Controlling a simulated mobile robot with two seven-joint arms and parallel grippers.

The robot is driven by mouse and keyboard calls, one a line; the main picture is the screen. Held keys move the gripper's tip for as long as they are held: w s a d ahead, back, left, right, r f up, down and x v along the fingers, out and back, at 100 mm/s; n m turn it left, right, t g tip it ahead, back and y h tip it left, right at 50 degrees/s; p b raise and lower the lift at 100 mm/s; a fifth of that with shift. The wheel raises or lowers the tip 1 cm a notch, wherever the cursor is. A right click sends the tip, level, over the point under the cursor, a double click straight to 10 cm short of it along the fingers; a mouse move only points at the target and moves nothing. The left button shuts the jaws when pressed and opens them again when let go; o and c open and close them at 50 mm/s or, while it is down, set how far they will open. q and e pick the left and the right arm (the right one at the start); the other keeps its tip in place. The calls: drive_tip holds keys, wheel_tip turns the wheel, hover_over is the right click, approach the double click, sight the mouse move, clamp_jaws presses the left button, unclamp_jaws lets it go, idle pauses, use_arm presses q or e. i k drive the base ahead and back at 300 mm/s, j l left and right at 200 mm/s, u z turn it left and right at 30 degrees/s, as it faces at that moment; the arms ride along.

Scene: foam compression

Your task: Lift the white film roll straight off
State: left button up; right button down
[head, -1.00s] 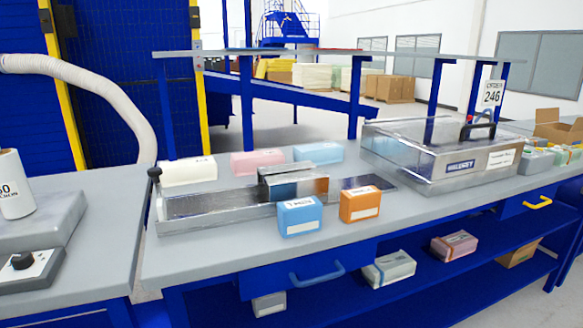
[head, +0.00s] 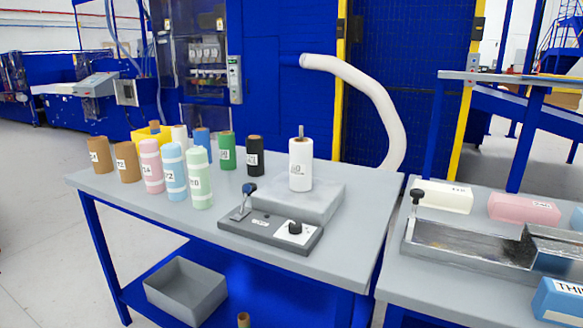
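The white film roll (head: 300,165) stands upright on a grey machine block (head: 318,203) on the left table. Neither of my grippers shows in the head view.
A control box (head: 270,231) with a lever and a black knob sits in front of the block. Several coloured rolls (head: 175,172) stand at the table's left and back. A second table with a metal tray (head: 465,245) and foam blocks is at right. The left table's front right is clear.

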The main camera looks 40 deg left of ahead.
sight(300, 152)
drive_tip(key=u, duration=1.15)
drive_tip(key=i+j+z, duration=0.2)
drive_tip(key=k, duration=0.1)
